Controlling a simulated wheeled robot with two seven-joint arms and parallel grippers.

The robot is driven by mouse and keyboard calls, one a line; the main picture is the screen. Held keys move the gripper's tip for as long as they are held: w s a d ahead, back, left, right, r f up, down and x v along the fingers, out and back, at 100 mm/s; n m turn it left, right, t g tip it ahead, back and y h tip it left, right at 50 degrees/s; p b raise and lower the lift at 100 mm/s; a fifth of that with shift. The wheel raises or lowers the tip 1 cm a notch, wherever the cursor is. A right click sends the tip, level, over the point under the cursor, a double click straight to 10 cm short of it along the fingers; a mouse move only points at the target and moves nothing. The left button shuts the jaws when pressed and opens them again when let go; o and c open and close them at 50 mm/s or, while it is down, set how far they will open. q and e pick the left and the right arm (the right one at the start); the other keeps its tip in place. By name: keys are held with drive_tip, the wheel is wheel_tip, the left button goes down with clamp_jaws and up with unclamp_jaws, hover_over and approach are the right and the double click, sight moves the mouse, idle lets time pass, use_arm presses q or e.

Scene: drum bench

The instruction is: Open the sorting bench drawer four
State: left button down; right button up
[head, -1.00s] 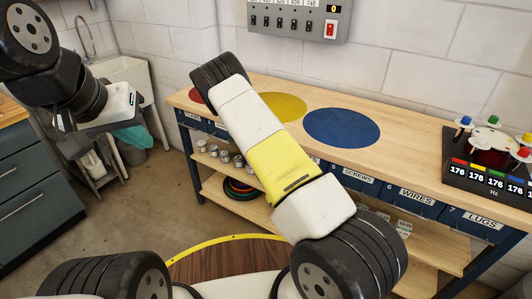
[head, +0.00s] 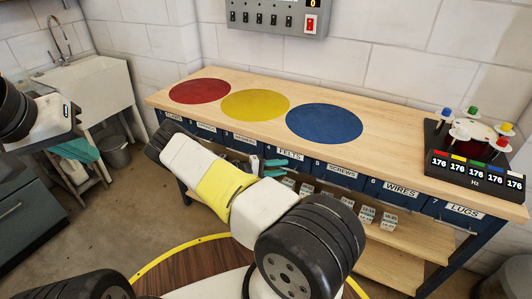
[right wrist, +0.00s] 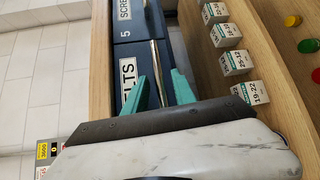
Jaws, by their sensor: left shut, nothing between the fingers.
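Drawer four (head: 296,157), dark blue with a FELTS label, sits in the row under the wooden bench top and looks flush with its neighbours. In the right wrist view its front (right wrist: 125,70) shows partly, its label cut off by a finger. My right gripper (head: 269,169) is at this drawer front. In the right wrist view its teal fingers (right wrist: 165,92) are spread apart, with the metal handle (right wrist: 156,72) seen between them; I cannot tell if they touch it. My left gripper (head: 75,150) is shut and empty, away at the left near the sink.
The bench top (head: 400,150) carries red, yellow and blue discs and a black display rack (head: 470,165). Small labelled boxes (head: 365,215) stand on the shelf below the drawers, close to my right gripper. A sink (head: 95,90) and grey bin (head: 115,152) are at the left.

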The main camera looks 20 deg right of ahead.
drive_tip(key=shift+d, duration=0.4)
clamp_jaws()
drive_tip(key=shift+f, duration=0.1)
idle(1.1)
